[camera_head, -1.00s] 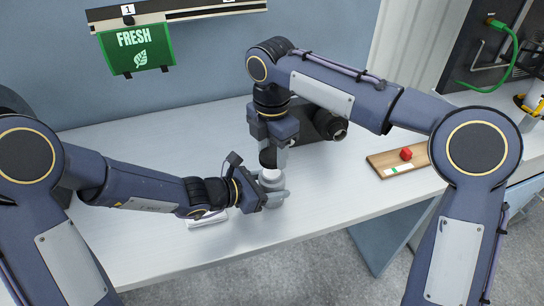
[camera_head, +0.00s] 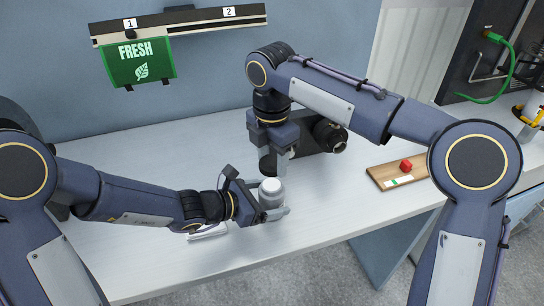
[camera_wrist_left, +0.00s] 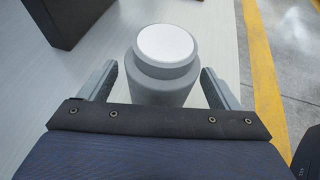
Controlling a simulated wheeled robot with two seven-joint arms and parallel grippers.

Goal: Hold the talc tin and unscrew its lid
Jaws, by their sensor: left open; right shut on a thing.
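The talc tin (camera_head: 271,193) is a grey cylinder standing upright on the white table, with a narrower neck and a pale round top. It fills the middle of the left wrist view (camera_wrist_left: 161,88). My left gripper (camera_head: 272,199) is open, one finger on each side of the tin; in the left wrist view gaps show between tin and fingers. My right gripper (camera_head: 279,163) hangs above and behind the tin, apart from it. It is shut on a dark round piece (camera_head: 267,162), seemingly the lid, partly hidden by the fingers.
A dark device (camera_head: 318,137) with a round end stands behind the right gripper. A small pale object (camera_head: 208,232) lies below my left wrist. The table's front edge is near the tin.

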